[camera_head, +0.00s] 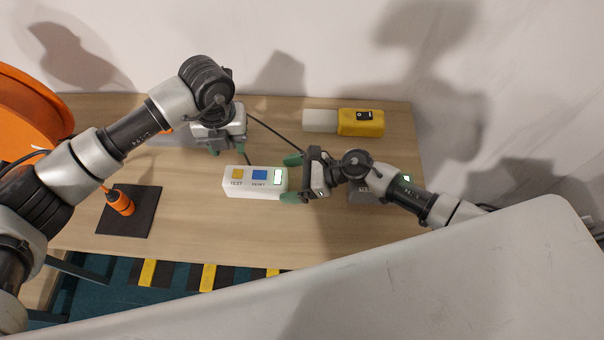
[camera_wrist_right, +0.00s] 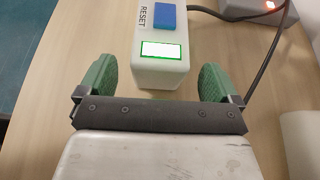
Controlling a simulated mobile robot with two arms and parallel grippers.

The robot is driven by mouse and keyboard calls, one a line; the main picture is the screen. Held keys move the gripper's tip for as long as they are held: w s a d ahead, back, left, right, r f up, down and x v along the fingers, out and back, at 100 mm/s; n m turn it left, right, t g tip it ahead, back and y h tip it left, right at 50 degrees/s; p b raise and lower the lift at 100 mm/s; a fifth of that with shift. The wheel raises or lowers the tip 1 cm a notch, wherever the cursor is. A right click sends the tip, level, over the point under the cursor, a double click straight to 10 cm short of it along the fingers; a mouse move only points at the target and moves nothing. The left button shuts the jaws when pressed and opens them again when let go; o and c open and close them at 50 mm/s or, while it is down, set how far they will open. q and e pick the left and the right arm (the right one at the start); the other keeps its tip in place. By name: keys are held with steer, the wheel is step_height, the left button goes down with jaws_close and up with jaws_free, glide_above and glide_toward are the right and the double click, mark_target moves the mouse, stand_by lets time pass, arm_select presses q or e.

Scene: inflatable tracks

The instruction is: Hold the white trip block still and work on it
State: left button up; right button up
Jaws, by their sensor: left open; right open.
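The white trip block (camera_head: 250,190) lies on the wooden table, with a yellow TEST button, a blue RESET button and a lit white-green window on top. In the right wrist view the block (camera_wrist_right: 160,68) shows its window end between my right fingers. My right gripper (camera_head: 291,179) is open, its green fingers on either side of the block's right end; in the wrist view there are gaps beside the block. My left gripper (camera_head: 225,155) is above and behind the block's left part, pointing down. Its fingertips are partly hidden, and it appears clear of the block.
A yellow and white device with a black switch (camera_head: 361,122) lies at the back right. An orange-handled tool (camera_head: 120,202) is on a dark mat (camera_head: 137,222) at left. A black cable (camera_head: 275,133) runs behind the block. The table (camera_head: 200,235) in front is clear.

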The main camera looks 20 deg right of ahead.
mark_target(275, 181)
steer(key=shift+x, duration=2.1)
steer(key=shift+c, duration=0.2)
steer(key=c, duration=1.1)
arm_select(q)
steer(key=shift+c, duration=0.4)
